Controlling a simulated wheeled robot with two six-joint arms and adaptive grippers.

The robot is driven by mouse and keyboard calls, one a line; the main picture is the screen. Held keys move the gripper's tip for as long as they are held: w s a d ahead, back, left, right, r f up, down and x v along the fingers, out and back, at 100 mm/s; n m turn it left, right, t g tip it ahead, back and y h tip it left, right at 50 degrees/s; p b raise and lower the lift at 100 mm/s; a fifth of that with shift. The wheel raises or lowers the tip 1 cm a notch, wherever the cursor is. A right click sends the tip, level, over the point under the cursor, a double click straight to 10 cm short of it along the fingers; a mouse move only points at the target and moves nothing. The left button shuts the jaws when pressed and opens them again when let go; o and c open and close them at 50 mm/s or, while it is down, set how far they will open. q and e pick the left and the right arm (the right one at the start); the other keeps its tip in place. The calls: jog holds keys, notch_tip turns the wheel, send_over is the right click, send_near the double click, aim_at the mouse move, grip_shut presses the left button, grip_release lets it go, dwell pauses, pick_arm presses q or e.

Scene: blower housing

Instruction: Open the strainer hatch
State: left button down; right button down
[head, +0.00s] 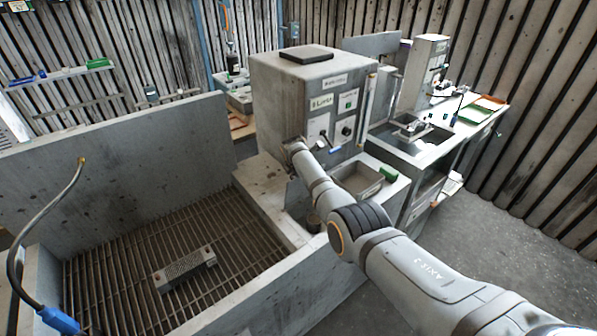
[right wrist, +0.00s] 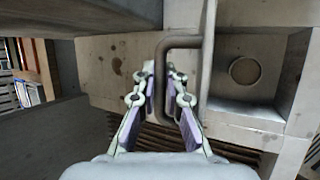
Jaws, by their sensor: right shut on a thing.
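In the right wrist view, a bent grey-brown bar handle (right wrist: 183,43) stands in front of a stained pale grey surface. My right gripper (right wrist: 160,68) is shut on the upright leg of this handle, with one finger on each side. In the head view my right arm reaches in from the lower right to the foot of the grey control cabinet (head: 305,95). The gripper fingers cannot be made out there. I cannot tell the outline of the strainer hatch itself or whether it stands open. My left gripper is not in view.
A large grey basin (head: 130,140) with a slatted grate floor holds a small perforated block (head: 185,268). A shallow tray (head: 357,180) sits right of my arm. A sink bench (head: 412,137) stands further right. A cable with a blue plug (head: 58,320) hangs at left.

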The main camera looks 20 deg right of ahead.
jog(key=shift+w+a+r, duration=0.15)
jog(key=shift+w+r, duration=0.2)
jog(key=shift+w, duration=0.05)
jog(key=c, duration=1.7)
grip_release()
jog(key=shift+a+f, duration=0.1)
jog(key=shift+f, duration=0.15)
jog(key=shift+s, duration=0.1)
jog(key=v, duration=1.2)
